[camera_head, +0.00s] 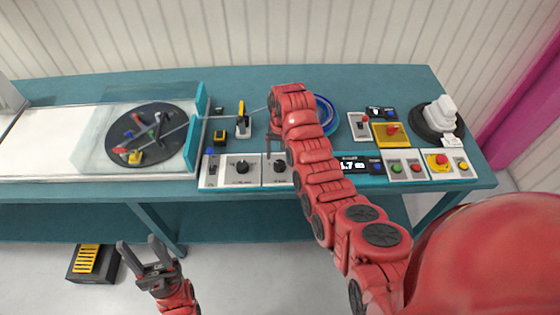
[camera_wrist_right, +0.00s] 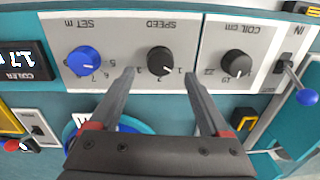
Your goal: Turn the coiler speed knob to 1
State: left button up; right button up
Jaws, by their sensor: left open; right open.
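The black speed knob (camera_wrist_right: 160,61) sits on a white panel marked SPEED, which appears upside down in the right wrist view. Small numbers lie around its lower side; its pointer is too small to read surely. In the head view the speed knob (camera_head: 279,167) is partly beside my right arm. My right gripper (camera_wrist_right: 159,75) is open, with its fingertips to either side of and just below the knob in the wrist view; I see no contact. In the head view my right gripper (camera_head: 275,143) is partly hidden by its wrist. My left gripper (camera_head: 146,253) is open and empty in front of the table.
A black COIL CM knob (camera_wrist_right: 237,64) and a blue SET M knob (camera_wrist_right: 84,61) flank the speed knob. A coiler display (camera_wrist_right: 25,61) is beyond the blue one. A lever (camera_wrist_right: 297,85) stands at the right. The turntable (camera_head: 150,135) is at the table's left.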

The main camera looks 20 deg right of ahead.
notch_tip(320, 180, up, 4)
jog(key=r+p, duration=0.1)
notch_tip(320, 180, up, 6)
jog(key=p, duration=0.5)
send_over(281, 163)
jog(key=shift+d+r+p, duration=0.1)
jog(key=shift+r+p, duration=0.4)
jog(key=shift+r, duration=0.45)
jog(key=shift+s, duration=0.1)
jog(key=shift+f, duration=0.1)
